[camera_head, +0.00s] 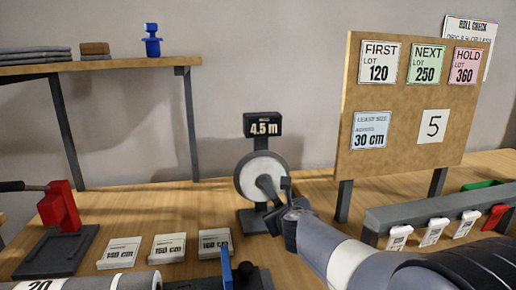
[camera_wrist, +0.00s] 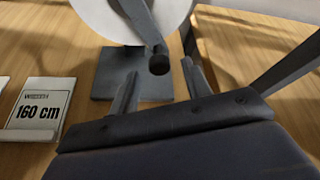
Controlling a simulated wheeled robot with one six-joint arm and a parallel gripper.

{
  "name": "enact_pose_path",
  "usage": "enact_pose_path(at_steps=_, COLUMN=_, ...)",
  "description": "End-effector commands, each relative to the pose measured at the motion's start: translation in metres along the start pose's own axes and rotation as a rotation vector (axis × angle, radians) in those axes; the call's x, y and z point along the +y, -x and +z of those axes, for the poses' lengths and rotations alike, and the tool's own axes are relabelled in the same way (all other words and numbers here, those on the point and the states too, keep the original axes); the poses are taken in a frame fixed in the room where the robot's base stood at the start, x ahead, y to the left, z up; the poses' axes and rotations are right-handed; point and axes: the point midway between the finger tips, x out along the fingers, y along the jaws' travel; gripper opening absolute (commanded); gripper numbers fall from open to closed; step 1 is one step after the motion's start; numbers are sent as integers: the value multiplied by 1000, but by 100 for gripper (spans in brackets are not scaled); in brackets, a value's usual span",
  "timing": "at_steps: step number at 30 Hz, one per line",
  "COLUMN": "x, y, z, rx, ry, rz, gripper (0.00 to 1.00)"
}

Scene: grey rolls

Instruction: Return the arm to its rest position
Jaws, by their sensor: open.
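My arm (camera_head: 343,259) reaches in from the lower right in the head view. My gripper (camera_head: 279,199) is at the crank of the measuring wheel (camera_head: 250,178), a pale disc on a dark stand below a "4.5 m" display (camera_head: 263,128). In the wrist view, my gripper (camera_wrist: 160,82) is open, with one finger on each side of the dark end of the crank arm (camera_wrist: 143,22). I cannot tell whether either finger touches it. The wheel's upper part is cut off in the wrist view.
White cards (camera_head: 168,248) lie left of the stand. A notice board (camera_head: 400,150) on dark legs and a grey rail (camera_head: 430,212) with tags flank my arm on the right.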

Motion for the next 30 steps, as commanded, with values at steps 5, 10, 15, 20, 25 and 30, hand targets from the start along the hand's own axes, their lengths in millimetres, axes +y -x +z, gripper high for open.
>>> enact_pose_path(at_steps=5, x=0, y=-31, z=-2, rx=1, ry=-1, rz=0, gripper=46)
enact_pose_path(at_steps=10, x=0, y=-58, z=-1, rx=1, ry=-1, rz=0, gripper=46)
enact_pose_path(at_steps=15, x=-5, y=-67, z=1, rx=3, ry=57, rz=-25, gripper=46)
enact_pose_path(at_steps=20, x=-10, y=-66, z=2, rx=7, ry=120, rz=-51, gripper=46)
enact_pose_path(at_steps=25, x=-11, y=-66, z=2, rx=7, ry=125, rz=-53, gripper=46)
enact_pose_path(at_steps=30, x=-11, y=-65, z=3, rx=6, ry=126, rz=-53, gripper=46)
